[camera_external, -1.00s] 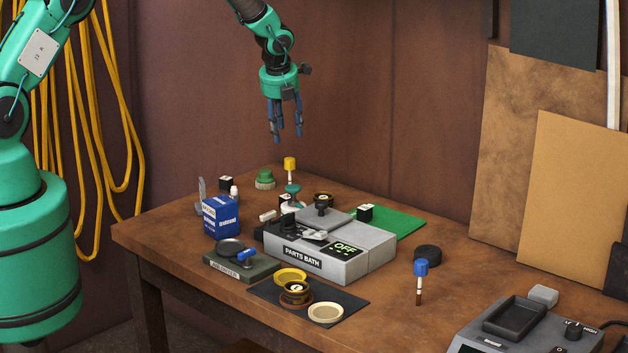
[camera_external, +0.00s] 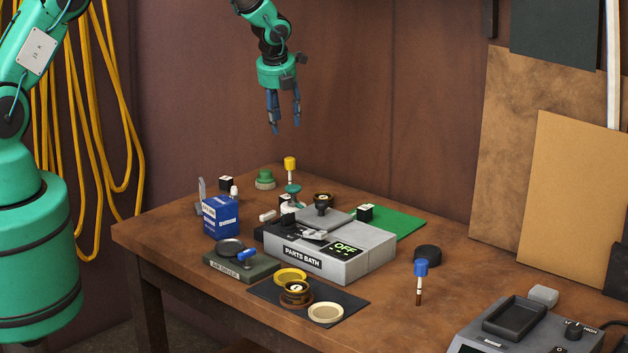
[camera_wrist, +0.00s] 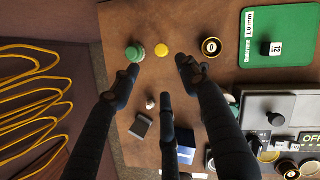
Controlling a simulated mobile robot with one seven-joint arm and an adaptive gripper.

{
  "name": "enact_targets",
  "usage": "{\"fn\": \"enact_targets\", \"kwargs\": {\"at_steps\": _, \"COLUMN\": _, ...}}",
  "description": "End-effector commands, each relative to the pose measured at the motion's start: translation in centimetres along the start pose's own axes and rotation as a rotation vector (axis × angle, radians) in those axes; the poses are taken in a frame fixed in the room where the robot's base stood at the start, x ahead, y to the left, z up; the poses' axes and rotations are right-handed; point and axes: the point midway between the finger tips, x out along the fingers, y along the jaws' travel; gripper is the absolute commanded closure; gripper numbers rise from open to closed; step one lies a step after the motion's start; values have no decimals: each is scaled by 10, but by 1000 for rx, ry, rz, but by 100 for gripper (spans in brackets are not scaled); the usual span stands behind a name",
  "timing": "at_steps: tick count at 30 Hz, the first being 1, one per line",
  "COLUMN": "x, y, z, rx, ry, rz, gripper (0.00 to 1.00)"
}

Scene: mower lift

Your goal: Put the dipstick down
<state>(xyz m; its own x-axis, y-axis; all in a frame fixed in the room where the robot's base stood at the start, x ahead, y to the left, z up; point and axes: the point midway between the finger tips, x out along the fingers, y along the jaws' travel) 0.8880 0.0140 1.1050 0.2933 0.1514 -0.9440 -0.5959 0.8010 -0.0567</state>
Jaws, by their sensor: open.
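My gripper (camera_external: 285,122) hangs high above the back left of the bench, fingers pointing down, spread open and empty. Its dark fingers (camera_wrist: 158,78) also show apart in the wrist view, with nothing between them. A yellow-capped stick (camera_external: 289,169) stands upright on the bench below my gripper; in the wrist view its round yellow top (camera_wrist: 161,49) lies just beyond the fingertips. A blue-capped stick (camera_external: 420,280) stands upright near the right front. I cannot tell for sure which of the two is the dipstick. Neither touches my gripper.
A green knobbed piece (camera_external: 265,180) stands close left of the yellow-capped stick. The grey parts bath (camera_external: 320,266), its display reading OFF, fills the middle.

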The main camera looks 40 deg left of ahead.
Motion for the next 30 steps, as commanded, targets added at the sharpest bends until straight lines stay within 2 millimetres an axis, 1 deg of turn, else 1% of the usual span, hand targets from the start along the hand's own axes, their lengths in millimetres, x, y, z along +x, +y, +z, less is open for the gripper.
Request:
{"fn": "enact_targets", "kwargs": {"at_steps": 1, "x": -14, "y": 2, "z": 2, "rx": -30, "ry": -4, "rz": -3, "gripper": 55}}
{"fn": "enact_targets", "kwargs": {"at_steps": 5, "x": -53, "y": 9, "z": 5, "rx": -143, "ry": -10, "rz": -10, "gripper": 55}}
{"fn": "enact_targets", "kwargs": {"at_steps": 8, "x": -87, "y": 17, "z": 5, "rx": -248, "ry": -13, "rz": -16, "gripper": 55}}
{"fn": "enact_targets", "kwargs": {"at_steps": 9, "x": -101, "y": 21, "z": 4, "rx": -291, "ry": -14, "rz": -18, "gripper": 55}}
{"fn": "enact_targets", "kwargs": {"at_steps": 16, "x": -179, "y": 44, "z": -3, "rx": -542, "ry": -18, "rz": -39, "gripper": 55}}
{"fn": "enact_targets", "kwargs": {"at_steps": 20, "x": -220, "y": 59, "z": -12, "rx": -682, "ry": -17, "rz": -49, "gripper": 55}}
{"fn": "enact_targets", "kwargs": {"at_steps": 21, "x": -233, "y": 64, "z": -14, "rx": -725, "ry": -17, "rz": -54, "gripper": 55}}
{"fn": "enact_targets", "kwargs": {"at_steps": 23, "x": -250, "y": 71, "z": -20, "rx": -789, "ry": -15, "rz": -59, "gripper": 55}}
{"fn": "enact_targets", "kwargs": {"at_steps": 24, "x": -262, "y": 76, "z": -23, "rx": -833, "ry": -13, "rz": -63, "gripper": 55}}
{"fn": "enact_targets", "kwargs": {"at_steps": 30, "x": -317, "y": 103, "z": -45, "rx": -1046, "ry": -3, "rz": -83, "gripper": 55}}
